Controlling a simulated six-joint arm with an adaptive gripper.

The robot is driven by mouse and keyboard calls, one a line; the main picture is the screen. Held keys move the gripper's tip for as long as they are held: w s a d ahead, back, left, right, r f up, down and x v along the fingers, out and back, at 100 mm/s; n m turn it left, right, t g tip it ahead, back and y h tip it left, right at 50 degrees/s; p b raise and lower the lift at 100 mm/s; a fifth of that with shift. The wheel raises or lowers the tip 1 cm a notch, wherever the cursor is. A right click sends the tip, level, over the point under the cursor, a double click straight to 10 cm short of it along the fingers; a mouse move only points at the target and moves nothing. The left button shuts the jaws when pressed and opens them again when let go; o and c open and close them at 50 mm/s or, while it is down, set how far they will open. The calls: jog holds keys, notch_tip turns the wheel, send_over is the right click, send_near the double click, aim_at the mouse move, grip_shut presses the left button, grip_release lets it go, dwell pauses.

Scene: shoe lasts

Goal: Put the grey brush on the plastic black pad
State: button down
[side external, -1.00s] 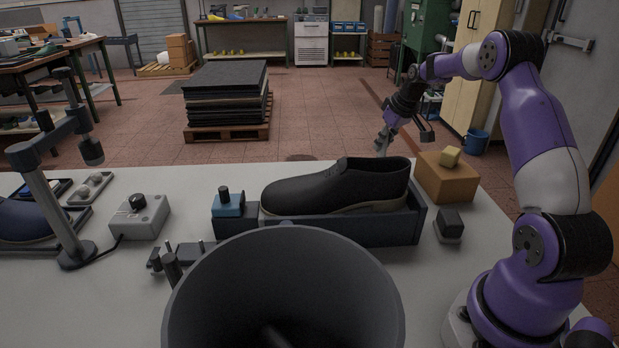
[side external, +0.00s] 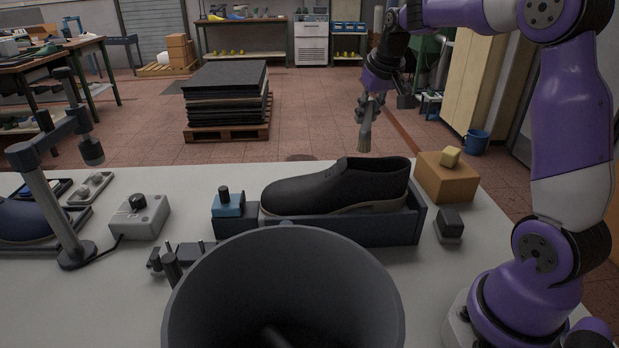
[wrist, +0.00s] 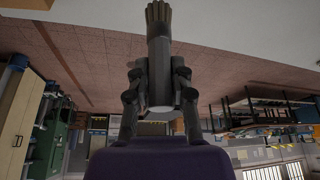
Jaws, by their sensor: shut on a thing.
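My gripper (side external: 371,106) is shut on the grey brush (side external: 365,135) and holds it in the air beyond the shoe, with its tan bristles pointing down. The wrist view shows the grey brush (wrist: 159,55) between the fingers of my gripper (wrist: 160,82), bristles away from the palm. I cannot tell for certain which thing is the plastic black pad. A small dark block with a paler base (side external: 449,224) stands on the table's right side. Shallow dark trays (side external: 90,188) lie at the far left.
A black shoe (side external: 335,187) sits in a dark holder (side external: 390,232) at mid-table. An orange-brown block (side external: 446,180) with a yellow piece stands to its right. A big dark cone (side external: 285,310) fills the front. A lamp-like stand (side external: 50,205) and grey control box (side external: 140,217) are left.

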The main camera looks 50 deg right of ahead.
jog(key=s+r+m+g+h, duration=0.2)
jog(key=s+m+g, duration=0.4)
jog(key=s+m, duration=1.3)
jog(key=shift+n, duration=0.5)
jog(key=s+f, duration=0.1)
jog(key=f, duration=0.4)
jog(key=s+f, duration=0.1)
jog(key=f, duration=0.2)
jog(key=shift+s+a, duration=0.3)
jog(key=shift+a, duration=0.05)
jog(key=shift+f, duration=0.2)
jog(key=c, duration=0.7)
grip_release()
jog(key=shift+f, duration=0.1)
jog(key=shift+c, duration=0.2)
